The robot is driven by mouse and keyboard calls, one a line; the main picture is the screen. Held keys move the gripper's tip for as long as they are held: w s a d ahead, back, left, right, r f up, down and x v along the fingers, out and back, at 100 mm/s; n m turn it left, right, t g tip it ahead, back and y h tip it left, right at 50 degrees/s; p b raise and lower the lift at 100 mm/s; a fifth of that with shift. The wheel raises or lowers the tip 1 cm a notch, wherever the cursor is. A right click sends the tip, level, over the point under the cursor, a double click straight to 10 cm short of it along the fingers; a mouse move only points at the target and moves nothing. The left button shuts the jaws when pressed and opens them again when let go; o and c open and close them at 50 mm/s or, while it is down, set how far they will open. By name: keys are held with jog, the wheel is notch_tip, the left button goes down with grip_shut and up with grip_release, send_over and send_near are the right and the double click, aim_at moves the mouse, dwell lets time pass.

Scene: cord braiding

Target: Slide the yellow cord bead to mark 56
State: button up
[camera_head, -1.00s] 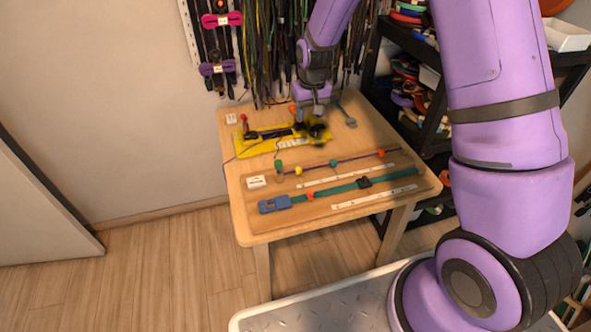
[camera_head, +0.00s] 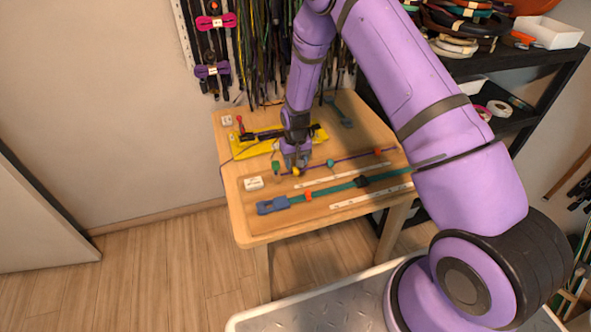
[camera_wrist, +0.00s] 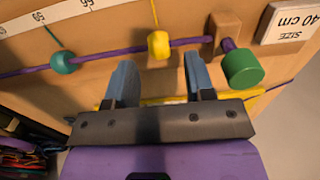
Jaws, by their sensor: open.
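The yellow bead (camera_wrist: 158,45) is threaded on a purple cord (camera_wrist: 190,41), which runs across the wrist view. In the head view the bead (camera_head: 296,171) shows just under my gripper (camera_head: 294,163). My gripper (camera_wrist: 159,70) is open, with a blue-grey finger on each side of the bead's line. The bead lies level with the gap at the fingertips, and I see no finger touching it. A thin line runs up from the bead toward the white mark strip (camera_wrist: 62,10), where a 65 and a 55-like number show partly. I cannot make out mark 56.
A teal bead (camera_wrist: 64,62) sits on the cord left of the yellow one. A wooden post (camera_wrist: 228,30) and green knob (camera_wrist: 243,68) stand to its right, near a "SIZE 40 cm" block (camera_wrist: 290,20).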

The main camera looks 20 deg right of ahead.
aim_at(296, 169)
jog(key=shift+f, duration=2.1)
